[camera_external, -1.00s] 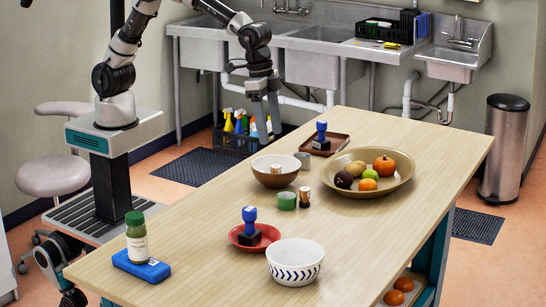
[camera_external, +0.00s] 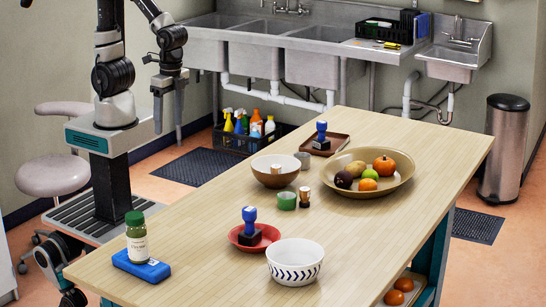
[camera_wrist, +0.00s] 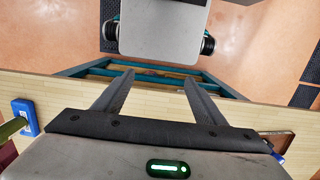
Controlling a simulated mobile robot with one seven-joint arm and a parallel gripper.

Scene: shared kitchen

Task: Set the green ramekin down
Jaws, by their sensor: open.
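The green ramekin (camera_external: 287,201) stands upright on the wooden table (camera_external: 200,222), near its middle. It is in front of the brown-and-white bowl (camera_external: 276,180) and just left of a small wood-and-dark cylinder (camera_external: 305,196). My gripper (camera_external: 168,137) is open and empty, well to the left of the ramekin and off the table's far left side. In the wrist view my gripper (camera_wrist: 158,78) shows two spread fingers with nothing between them. The ramekin is not visible in the wrist view.
A red plate (camera_external: 268,241) with a blue-handled stamp, a patterned bowl (camera_external: 294,262), a grey cup (camera_external: 303,160), a fruit tray (camera_external: 402,178) and a green-capped bottle (camera_external: 137,240) on a blue block (camera_external: 142,266) occupy the table. The table's left middle is clear.

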